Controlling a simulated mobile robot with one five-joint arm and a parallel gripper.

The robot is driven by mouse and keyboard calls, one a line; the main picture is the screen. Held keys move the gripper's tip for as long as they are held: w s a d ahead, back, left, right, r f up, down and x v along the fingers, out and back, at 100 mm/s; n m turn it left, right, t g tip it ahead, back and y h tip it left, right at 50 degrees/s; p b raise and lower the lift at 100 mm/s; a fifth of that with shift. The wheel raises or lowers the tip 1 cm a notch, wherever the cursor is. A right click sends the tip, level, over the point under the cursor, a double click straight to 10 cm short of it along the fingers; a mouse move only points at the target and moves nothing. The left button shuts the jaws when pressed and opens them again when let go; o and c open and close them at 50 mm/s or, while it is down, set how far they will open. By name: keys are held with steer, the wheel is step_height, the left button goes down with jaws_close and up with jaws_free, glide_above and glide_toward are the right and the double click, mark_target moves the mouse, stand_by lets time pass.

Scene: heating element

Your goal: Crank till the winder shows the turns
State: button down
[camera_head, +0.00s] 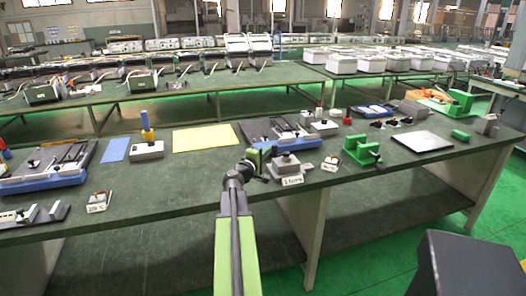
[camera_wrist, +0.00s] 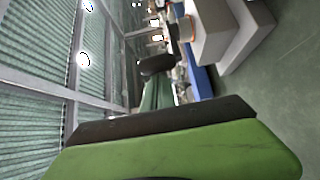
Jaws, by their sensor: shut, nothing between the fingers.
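A grey winder block (camera_head: 286,167) stands on the near edge of the dark green table, with a small white card (camera_head: 293,181) in front that seems to read "5 turns". My gripper (camera_head: 268,157), green and black, is shut and empty at the left of the block. It covers that side, so the crank handle is not clear and I cannot tell whether I touch it. In the wrist view, which is turned sideways, the grey block (camera_wrist: 235,35) shows at upper right, and a green finger with a dark edge (camera_wrist: 165,130) fills the bottom. The turn display cannot be read.
A blue tray with a grey plate (camera_head: 275,131) lies behind the block. A green clamp (camera_head: 361,150) and a carded part (camera_head: 331,163) stand to the right. A yellow mat (camera_head: 203,138) and a grey block with a blue-yellow post (camera_head: 147,149) lie left. The table front at left-centre is clear.

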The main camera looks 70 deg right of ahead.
steer(key=shift+s+a, duration=0.45)
steer(key=shift+s, duration=0.25)
